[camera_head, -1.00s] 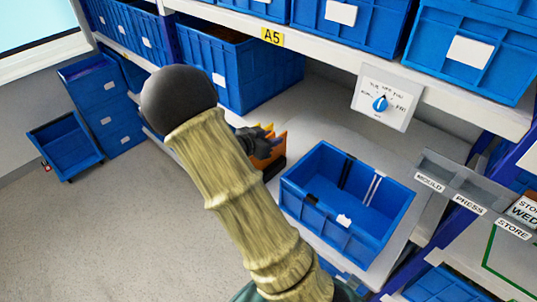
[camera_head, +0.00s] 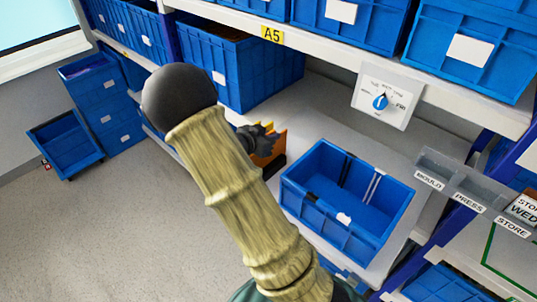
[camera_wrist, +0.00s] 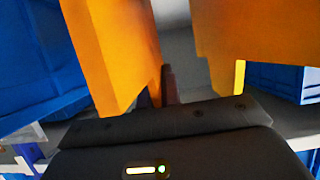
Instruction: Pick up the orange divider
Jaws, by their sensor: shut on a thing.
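The orange divider (camera_head: 265,148) is at the left end of the pale shelf in the head view, left of an open blue bin. My gripper (camera_head: 249,137) is dark and sits against the divider's left side, partly hidden by my arm. In the wrist view, orange panels (camera_wrist: 115,50) fill the upper left and upper right, with a gap between them. A dark narrow part (camera_wrist: 168,85), apparently a finger, shows in that gap. My gripper is shut on the divider. The exact contact is hidden, and I cannot tell whether the divider is clear of the shelf.
A white switch plate with a blue knob (camera_head: 380,102) hangs from the shelf edge (camera_head: 335,60) above. Blue crates line the upper shelf. Floor is clear at lower left.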

